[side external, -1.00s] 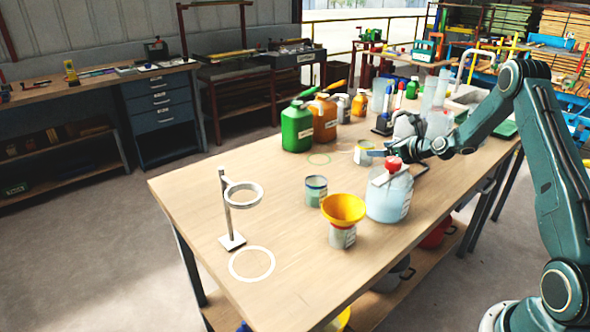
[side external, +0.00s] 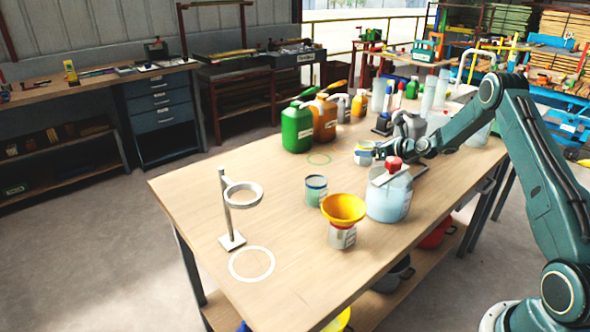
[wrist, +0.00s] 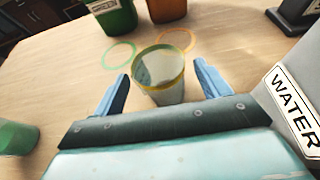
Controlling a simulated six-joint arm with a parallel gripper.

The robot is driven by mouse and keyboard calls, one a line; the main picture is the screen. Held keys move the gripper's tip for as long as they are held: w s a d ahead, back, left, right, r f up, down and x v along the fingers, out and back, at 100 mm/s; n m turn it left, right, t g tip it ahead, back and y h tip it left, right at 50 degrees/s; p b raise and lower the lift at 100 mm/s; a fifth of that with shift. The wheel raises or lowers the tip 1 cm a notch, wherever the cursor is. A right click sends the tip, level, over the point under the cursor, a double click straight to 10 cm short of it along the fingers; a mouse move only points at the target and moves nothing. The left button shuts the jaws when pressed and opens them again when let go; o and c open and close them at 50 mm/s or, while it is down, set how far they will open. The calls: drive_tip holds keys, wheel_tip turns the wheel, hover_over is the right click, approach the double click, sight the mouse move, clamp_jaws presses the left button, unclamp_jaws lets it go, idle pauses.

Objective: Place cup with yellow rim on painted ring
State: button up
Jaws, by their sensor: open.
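The cup with the yellow rim (wrist: 160,78) stands upright on the table, open side up. In the side view the cup (side external: 363,157) is in the middle of the table, partly hidden by my gripper. A white painted ring (side external: 252,264) lies at the table's near end beside a ring stand. A green painted ring (wrist: 120,53) and an orange one (wrist: 190,42) lie just beyond the cup.
Another cup with a teal rim (side external: 316,190) stands nearer. A yellow funnel (side external: 343,208) sits on a can beside a red-capped jug (side external: 390,195). Green (side external: 297,129) and orange (side external: 323,119) jugs stand behind. A container labelled WATER (wrist: 290,105) is close on the right.

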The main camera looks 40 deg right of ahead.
drive_tip(key=c, duration=1.1)
drive_tip(key=shift+r, duration=0.15)
drive_tip(key=shift+r, duration=0.5)
drive_tip(key=a, duration=0.4)
drive_tip(key=shift+a+r, duration=0.15)
drive_tip(key=shift+r, duration=0.1)
wheel_tip(320, 180, up, 13)
drive_tip(key=shift+r, duration=0.15)
